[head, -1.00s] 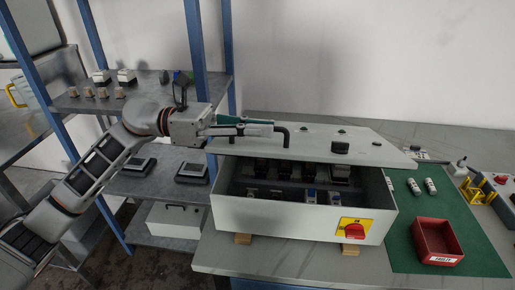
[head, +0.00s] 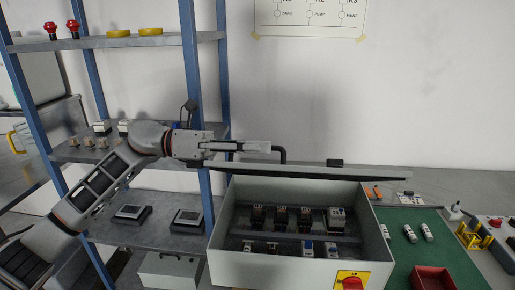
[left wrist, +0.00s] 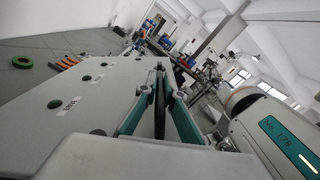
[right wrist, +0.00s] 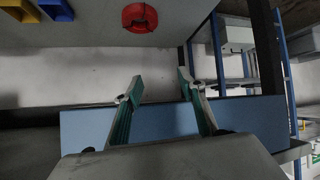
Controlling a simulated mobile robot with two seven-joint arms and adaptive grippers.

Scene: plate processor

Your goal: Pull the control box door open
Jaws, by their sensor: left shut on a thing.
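The grey control box (head: 238,262) sits on the bench in the head view, its top open and several modules showing inside. Its door (head: 350,172) is swung up and seen almost edge-on above the box's back part. My left gripper (head: 270,148) is shut on the black door handle (head: 283,155) at the door's left part. In the left wrist view the fingers (left wrist: 158,100) close around the dark handle, with the pale door face (left wrist: 75,100) beside them. My right gripper (right wrist: 160,80) shows only in the right wrist view, its fingers apart and nothing between them.
A red-and-yellow switch (head: 351,282) is on the box front. Right of the box lie a green mat (head: 405,262), a red bin (head: 433,278) and a yellow stand (head: 470,236). A blue-post shelf (head: 191,100) stands behind my left arm.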

